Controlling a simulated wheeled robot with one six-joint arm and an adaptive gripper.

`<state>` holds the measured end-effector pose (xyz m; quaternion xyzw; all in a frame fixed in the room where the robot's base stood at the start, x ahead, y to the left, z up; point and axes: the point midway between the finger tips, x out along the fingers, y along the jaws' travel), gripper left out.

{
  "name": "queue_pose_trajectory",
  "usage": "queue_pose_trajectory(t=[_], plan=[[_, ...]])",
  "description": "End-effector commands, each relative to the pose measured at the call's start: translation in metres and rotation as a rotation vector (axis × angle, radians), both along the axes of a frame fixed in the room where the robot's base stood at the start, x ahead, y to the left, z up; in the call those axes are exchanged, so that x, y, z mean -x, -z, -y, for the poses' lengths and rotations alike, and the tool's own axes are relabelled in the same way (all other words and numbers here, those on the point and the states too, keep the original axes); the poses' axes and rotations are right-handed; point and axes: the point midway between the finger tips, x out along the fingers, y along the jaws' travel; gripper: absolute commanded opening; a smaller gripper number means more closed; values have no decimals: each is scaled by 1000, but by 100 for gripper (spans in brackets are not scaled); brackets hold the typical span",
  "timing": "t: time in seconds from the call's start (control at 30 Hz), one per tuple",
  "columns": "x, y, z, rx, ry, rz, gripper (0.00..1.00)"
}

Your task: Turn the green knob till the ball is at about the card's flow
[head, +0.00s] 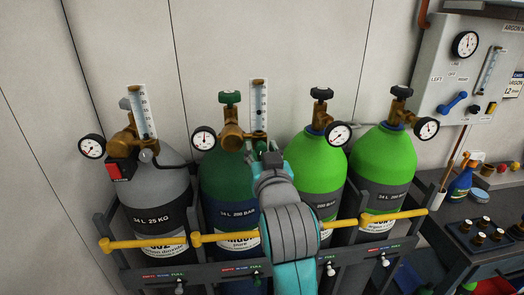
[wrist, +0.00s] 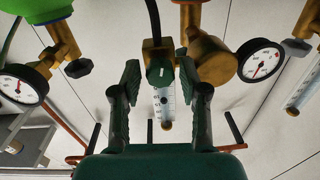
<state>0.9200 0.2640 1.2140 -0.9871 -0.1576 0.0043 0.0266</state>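The flowmeter is a clear scaled tube (head: 259,103) on the brass regulator (head: 232,136) of the dark green cylinder (head: 220,176), second from left. In the wrist view the tube (wrist: 165,108) shows behind a green knob (wrist: 159,71). My gripper (wrist: 160,79) is open, its fingers on either side of the knob with a gap at each side. In the head view my gripper (head: 263,153) is in front of the regulator and hides the knob. The ball is too small to make out. A card (head: 514,86) at the right edge carries a 12, partly cut off.
A grey cylinder (head: 155,180) stands left, two bright green cylinders (head: 318,165) right, with gauges and brass valves close by. Yellow bars (head: 150,243) cross the rack front. A wall panel (head: 440,60) and a bench (head: 480,215) with a spray bottle (head: 461,180) are at right.

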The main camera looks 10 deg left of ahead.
Motion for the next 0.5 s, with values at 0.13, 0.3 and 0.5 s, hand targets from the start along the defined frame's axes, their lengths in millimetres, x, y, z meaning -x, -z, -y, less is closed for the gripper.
queue_pose_trajectory(t=[0.13,0.3,0.5], plan=[[0,0,0,0,0,0,0],[0,0,0,3,0,1,0],[0,0,0,45,0,13,0]])
